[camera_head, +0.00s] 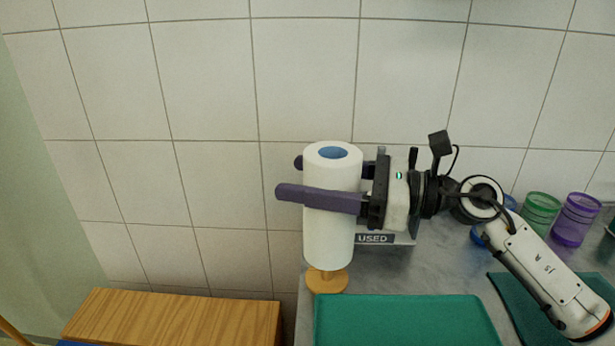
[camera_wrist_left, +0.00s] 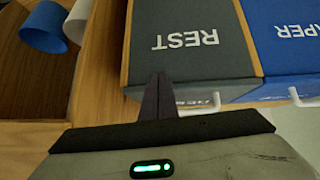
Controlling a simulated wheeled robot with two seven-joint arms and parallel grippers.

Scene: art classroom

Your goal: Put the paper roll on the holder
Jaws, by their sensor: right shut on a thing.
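The white paper roll (camera_head: 329,235) is upright in the head view, with a blue core showing at its top. My right gripper (camera_head: 320,182) is shut on it from the right, one purple finger across its front and the other behind. The wooden holder (camera_head: 327,281) stands on the grey counter directly below the roll. Whether the post runs up inside the core is hidden. My left gripper (camera_wrist_left: 160,98) shows only in the left wrist view, its dark fingers together and empty.
A sign marked USED (camera_head: 375,239) is behind the roll. Green (camera_head: 540,212) and purple (camera_head: 576,220) cups stand at the right. The left wrist view shows a grey REST box (camera_wrist_left: 188,40) beside a blue box (camera_wrist_left: 285,45).

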